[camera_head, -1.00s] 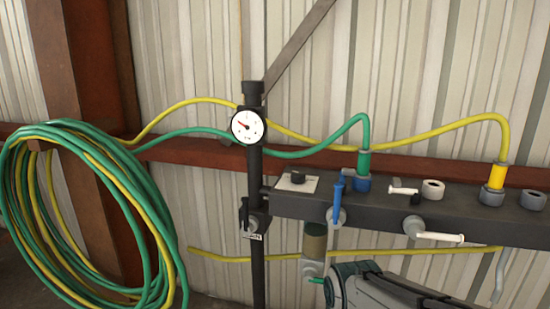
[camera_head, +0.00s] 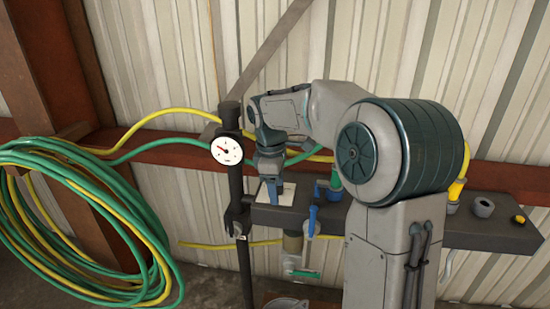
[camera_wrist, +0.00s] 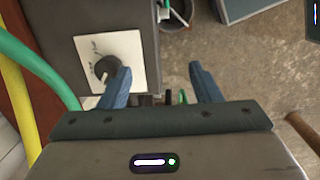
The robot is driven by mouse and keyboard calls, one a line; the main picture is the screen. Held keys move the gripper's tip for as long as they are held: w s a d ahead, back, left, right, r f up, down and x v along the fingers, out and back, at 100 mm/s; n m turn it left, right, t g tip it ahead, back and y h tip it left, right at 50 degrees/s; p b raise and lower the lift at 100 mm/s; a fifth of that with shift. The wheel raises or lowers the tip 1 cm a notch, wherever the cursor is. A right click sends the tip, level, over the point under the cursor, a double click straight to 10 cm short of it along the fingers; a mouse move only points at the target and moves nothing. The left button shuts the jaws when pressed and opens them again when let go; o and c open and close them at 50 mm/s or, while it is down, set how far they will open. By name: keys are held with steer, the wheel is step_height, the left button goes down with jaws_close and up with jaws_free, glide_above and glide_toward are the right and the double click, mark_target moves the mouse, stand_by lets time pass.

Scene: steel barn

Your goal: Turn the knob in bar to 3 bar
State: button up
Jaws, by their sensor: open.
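The black knob (camera_wrist: 107,67) sits on a white marked plate (camera_wrist: 132,55) in the wrist view; the lettering is too small to read. In the head view, my arm hides the knob, and only part of the plate (camera_head: 286,195) shows. My gripper (camera_wrist: 158,68) is open and empty, its blue fingers apart. The left finger is beside the knob and overlaps its lower right edge in the picture; I cannot tell whether they touch. In the head view my gripper (camera_head: 272,192) is at the plate. A round white gauge (camera_head: 227,150) has a red needle pointing up-left.
A dark manifold box (camera_head: 470,235) carries a blue-handled valve (camera_head: 312,218) right of the plate. Green and yellow hoses (camera_head: 80,190) are coiled at left. A black post (camera_head: 238,190) stands left of my gripper. Floor shows right of the box in the wrist view.

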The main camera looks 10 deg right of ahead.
steer(key=w+d+r+n+y+p, duration=0.1)
steer(key=w+d+r+n+p, duration=0.1)
steer(key=w+r+n+p, duration=0.35)
steer(key=shift+m, duration=0.65)
steer(key=w+f, duration=0.1)
steer(key=f, duration=0.2)
steer(key=f+p, duration=0.1)
steer(key=f, duration=0.3)
steer(key=w+f, duration=0.1)
steer(key=f, duration=0.3)
steer(key=shift+w+f+p, duration=0.1)
steer(key=shift+w+p, duration=0.25)
steer(key=shift+p, duration=0.05)
steer(key=c, duration=1)
